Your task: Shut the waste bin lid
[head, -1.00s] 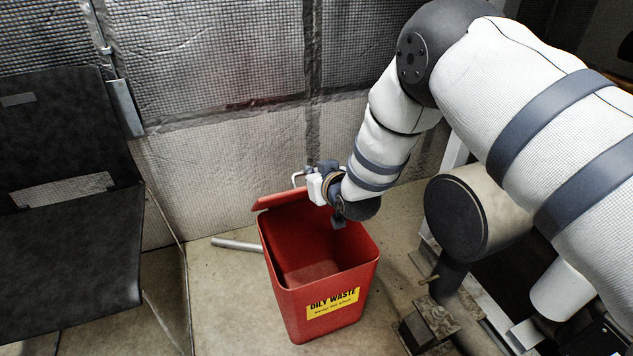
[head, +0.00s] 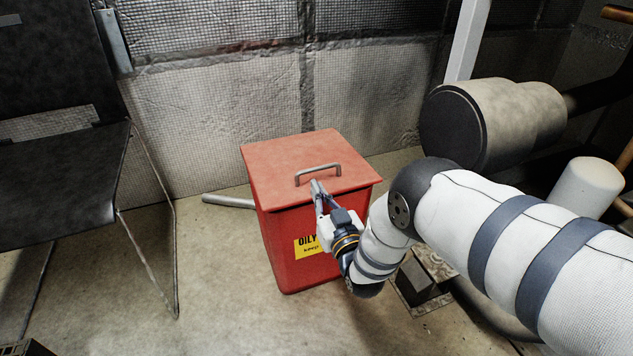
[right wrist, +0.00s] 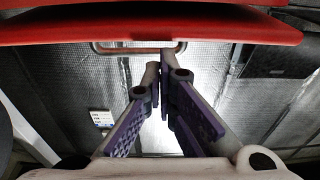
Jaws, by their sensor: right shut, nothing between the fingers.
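The red waste bin (head: 283,250) stands on the floor, its yellow label partly hidden by my right gripper. Its red lid (head: 270,162) lies flat over the opening, and the inside is hidden. I cannot tell whether a small gap is left under the lid. A grey handle (head: 318,168) stands up on the lid. My right gripper (head: 318,188) is shut and empty, its fingertips at the lid's front edge near the handle. In the right wrist view the fingers (right wrist: 159,72) point towards the handle (right wrist: 138,47), below the red edge (right wrist: 150,28). My left gripper is not in view.
A black chair (head: 62,180) stands at the left. A large dark-ended cylinder (head: 455,128) and machinery stand at the right. Floor between chair and bin is clear.

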